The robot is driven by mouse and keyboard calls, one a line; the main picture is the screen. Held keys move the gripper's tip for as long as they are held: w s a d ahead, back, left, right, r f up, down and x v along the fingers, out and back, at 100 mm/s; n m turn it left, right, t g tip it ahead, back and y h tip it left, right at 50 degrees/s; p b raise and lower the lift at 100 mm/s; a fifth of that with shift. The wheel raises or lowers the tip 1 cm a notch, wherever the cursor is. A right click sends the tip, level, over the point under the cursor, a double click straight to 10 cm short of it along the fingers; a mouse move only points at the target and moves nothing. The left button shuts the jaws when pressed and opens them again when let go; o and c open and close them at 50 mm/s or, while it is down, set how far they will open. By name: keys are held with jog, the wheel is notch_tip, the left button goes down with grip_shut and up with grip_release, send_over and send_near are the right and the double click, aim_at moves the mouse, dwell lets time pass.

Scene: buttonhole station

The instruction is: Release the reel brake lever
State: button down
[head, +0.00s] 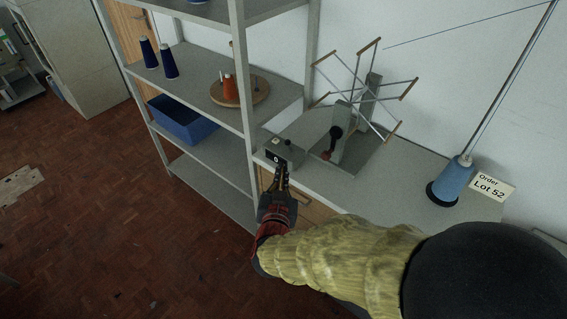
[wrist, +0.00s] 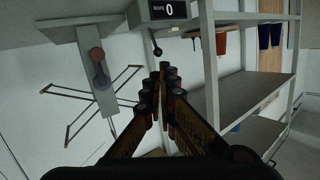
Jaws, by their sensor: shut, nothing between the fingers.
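The reel (head: 365,95) is a spoked frame on a grey stand on the bench. On its stand are a black-knobbed part (head: 336,132) and a reddish-brown knob (head: 327,155); which is the brake lever I cannot tell. The wrist view shows the reddish-brown knob (wrist: 96,54) to the left of my fingers. A grey counter box (head: 285,149) reads 0; a small black-tipped stalk (wrist: 156,47) on it shows in the wrist view. My gripper (head: 281,166) is shut and empty, in front of the counter box; whether it touches the box I cannot tell.
A metal shelf rack stands left of the bench, its upright (head: 243,90) close to my gripper. It holds blue cones (head: 167,62), an orange spool (head: 230,89) and a blue bin (head: 183,121). A blue thread cone (head: 454,181) and Lot 52 card (head: 490,186) are at right.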

jog(key=b, duration=0.4)
send_near(287, 142)
jog(key=x, duration=0.5)
jog(key=shift+w+a+f, duration=0.1)
jog(key=shift+w+f, duration=0.1)
jog(key=shift+f, duration=0.2)
jog(key=shift+w, duration=0.6)
jog(key=shift+w+r+p, duration=0.15)
jog(key=shift+r+p, duration=0.15)
jog(key=shift+p, duration=0.35)
jog(key=shift+g, duration=0.3)
